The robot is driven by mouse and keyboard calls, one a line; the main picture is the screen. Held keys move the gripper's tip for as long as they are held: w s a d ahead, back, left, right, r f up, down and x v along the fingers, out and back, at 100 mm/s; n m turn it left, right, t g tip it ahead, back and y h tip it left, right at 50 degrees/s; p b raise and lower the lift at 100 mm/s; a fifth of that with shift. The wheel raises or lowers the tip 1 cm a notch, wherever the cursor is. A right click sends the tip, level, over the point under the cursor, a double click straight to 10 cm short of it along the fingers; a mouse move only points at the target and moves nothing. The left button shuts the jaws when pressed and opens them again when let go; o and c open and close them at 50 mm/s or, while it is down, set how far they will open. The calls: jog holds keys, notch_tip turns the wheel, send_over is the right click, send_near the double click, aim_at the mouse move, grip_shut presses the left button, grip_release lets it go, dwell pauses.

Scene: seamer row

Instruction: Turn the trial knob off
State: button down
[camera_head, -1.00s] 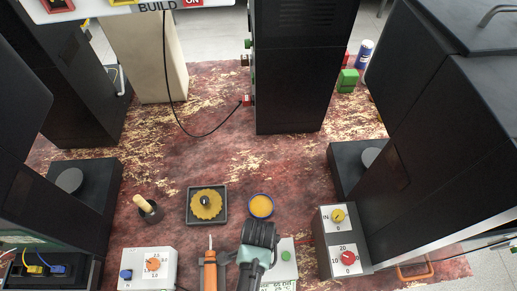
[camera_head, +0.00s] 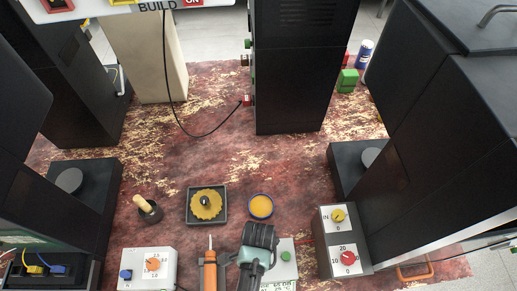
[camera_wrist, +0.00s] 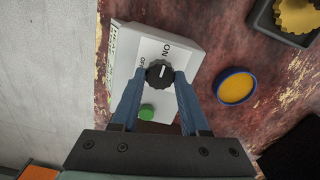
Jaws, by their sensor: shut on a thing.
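The trial knob (camera_wrist: 158,75) is a round black knob with a white pointer mark, on a white box (camera_wrist: 185,52) in the wrist view. The printed words ON and OFF stand beside it. The pointer mark appears turned toward the ON word. My gripper (camera_wrist: 160,78) is shut on the knob, one blue finger on each side. In the head view the box (camera_head: 287,244) shows only in part, with a green button (camera_head: 286,256). My arm hides the knob and fingertips there.
An orange-handled tool (camera_head: 210,270) stands just left of my arm. A white box with an orange dial (camera_head: 153,264) is farther left. A grey box with yellow and red dials (camera_head: 326,240) is at right. A blue-rimmed yellow dish (camera_head: 261,207) lies behind.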

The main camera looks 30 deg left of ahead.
jog(key=shift+n, duration=0.4)
jog(key=n+p, duration=0.1)
jog(key=n, duration=0.2)
jog(key=shift+r+p, duration=0.1)
jog(key=shift+p, duration=0.2)
jog(key=n+p, duration=0.1)
jog(key=n, duration=0.4)
jog(key=shift+n, duration=0.3)
jog(key=n+p, duration=0.1)
jog(key=n, duration=0.3)
jog(key=n+p, duration=0.1)
jog(key=n, duration=0.3)
jog(key=shift+n, duration=0.4)
jog(key=shift+c, duration=2.1)
grip_release()
